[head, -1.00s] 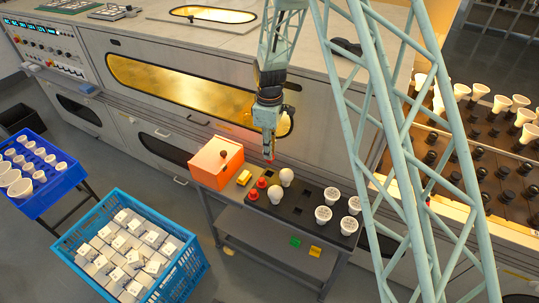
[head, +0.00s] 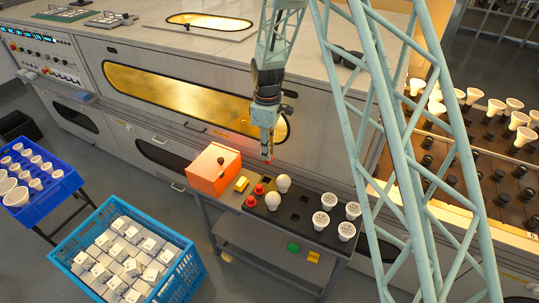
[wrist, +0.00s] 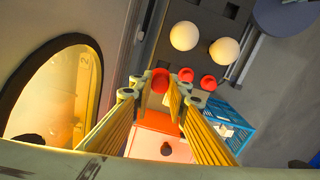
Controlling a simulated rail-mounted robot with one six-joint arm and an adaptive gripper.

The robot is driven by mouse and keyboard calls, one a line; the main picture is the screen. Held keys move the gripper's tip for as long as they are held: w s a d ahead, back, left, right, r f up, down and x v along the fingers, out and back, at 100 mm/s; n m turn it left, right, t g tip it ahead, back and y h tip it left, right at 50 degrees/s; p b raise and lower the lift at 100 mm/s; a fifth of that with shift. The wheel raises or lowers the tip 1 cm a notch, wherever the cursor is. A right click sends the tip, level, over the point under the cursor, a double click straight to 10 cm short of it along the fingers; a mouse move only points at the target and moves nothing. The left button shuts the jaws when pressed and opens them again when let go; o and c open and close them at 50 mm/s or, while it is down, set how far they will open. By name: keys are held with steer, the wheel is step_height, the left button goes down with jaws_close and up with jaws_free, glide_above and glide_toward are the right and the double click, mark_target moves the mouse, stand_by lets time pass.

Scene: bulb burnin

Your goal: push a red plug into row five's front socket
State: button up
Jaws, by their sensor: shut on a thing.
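My gripper (head: 267,154) is shut on a red plug (wrist: 160,80), which shows between its fingertips in the wrist view. In the head view my gripper hangs above the back of the small work table, near the oven front. Two more red plugs, one (head: 258,189) behind the other (head: 251,201), stand on the table beside two round white bulbs (head: 273,201). The rack of dark sockets (head: 489,160) is at the far right, well apart from my gripper. I cannot tell which row is row five, and my lattice column hides part of the rack.
An orange box (head: 209,172) and a yellow block (head: 241,184) sit at the table's left. Several white reflector bulbs (head: 320,220) stand in the black tray at its right. A blue crate (head: 83,268) of cartons stands on the floor. The long oven (head: 130,60) lies behind.

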steer(key=w+d+r+m+p, duration=0.1)
steer(key=d+r+m+p, duration=0.15)
steer(key=r, duration=0.85)
steer(key=w+d+r+m+p, duration=0.15)
steer(key=d+r, duration=0.25)
steer(key=r, duration=0.8)
steer(key=w+d+r+m+p, duration=0.1)
steer(key=d+r+p, duration=0.2)
steer(key=r, duration=0.8)
steer(key=s+d+r+m+b, duration=0.2)
steer(key=d+r+m+b, duration=0.1)
steer(key=d, duration=0.6)
steer(key=s+d+r+m+b, duration=0.2)
steer(key=d+r+m+b, duration=0.2)
steer(key=d, duration=0.6)
steer(key=shift+m+b, duration=0.5)
steer(key=shift+m, duration=0.8)
steer(key=shift+s+d, duration=0.1)
steer(key=shift+d, duration=0.05)
